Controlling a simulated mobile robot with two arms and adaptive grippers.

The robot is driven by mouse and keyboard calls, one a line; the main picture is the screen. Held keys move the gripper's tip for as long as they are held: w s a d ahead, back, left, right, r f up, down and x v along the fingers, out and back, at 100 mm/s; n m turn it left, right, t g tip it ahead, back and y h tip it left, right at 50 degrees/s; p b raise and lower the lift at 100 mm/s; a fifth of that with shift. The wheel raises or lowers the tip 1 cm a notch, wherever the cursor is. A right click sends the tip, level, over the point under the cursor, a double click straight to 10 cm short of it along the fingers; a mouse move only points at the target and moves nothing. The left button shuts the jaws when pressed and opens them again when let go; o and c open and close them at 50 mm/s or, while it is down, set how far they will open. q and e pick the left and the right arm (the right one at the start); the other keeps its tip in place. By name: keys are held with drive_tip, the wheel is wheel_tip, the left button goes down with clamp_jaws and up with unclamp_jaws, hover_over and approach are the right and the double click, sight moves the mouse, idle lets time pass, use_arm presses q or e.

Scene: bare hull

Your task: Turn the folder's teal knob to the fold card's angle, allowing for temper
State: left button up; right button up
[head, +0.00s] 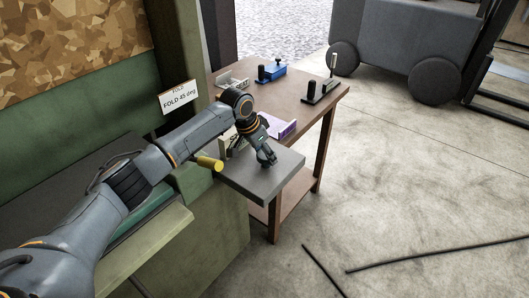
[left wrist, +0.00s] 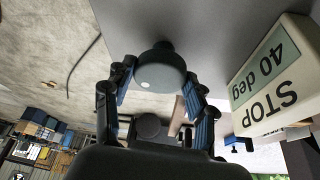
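A white fold card (head: 178,97) on the green post reads "FOLD 45 deg". My left gripper (head: 266,158) is low over the grey slab (head: 250,185) at the table's near end. In the left wrist view, a dark round knob (left wrist: 160,72) with a pale dot stands between my left gripper's fingertips (left wrist: 158,78). It looks dark grey rather than clearly teal. Both fingertips are close to its sides; I cannot tell whether they touch it. The knob is hidden behind the gripper in the head view. A pale block (left wrist: 270,75) reads "STOP 40 deg". My right gripper is out of view.
A yellow handle (head: 210,163) sticks out left of the slab. Dark rods (head: 440,251) lie on the floor. A grey vehicle (head: 405,45) stands behind.

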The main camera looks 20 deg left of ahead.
use_arm(q)
drive_tip(key=c, duration=0.4)
drive_tip(key=shift+r+p, duration=0.1)
drive_tip(key=shift+p, duration=0.5)
drive_tip(key=n+p, duration=0.1)
drive_tip(key=p, duration=0.1)
drive_tip(key=n+y+p, duration=0.1)
drive_tip(key=n+p, duration=0.1)
drive_tip(key=shift+s+d+r+n+t+p, duration=0.1)
drive_tip(key=shift+d+n+t+p, duration=0.1)
drive_tip(key=shift+n+t+p, duration=0.15)
drive_tip(key=shift+f+n+y+p, duration=0.2)
drive_tip(key=shift+n+y+p, duration=0.4)
drive_tip(key=shift+n+p, duration=0.6)
drive_tip(key=o, duration=1.1)
drive_tip(key=shift+o, duration=0.2)
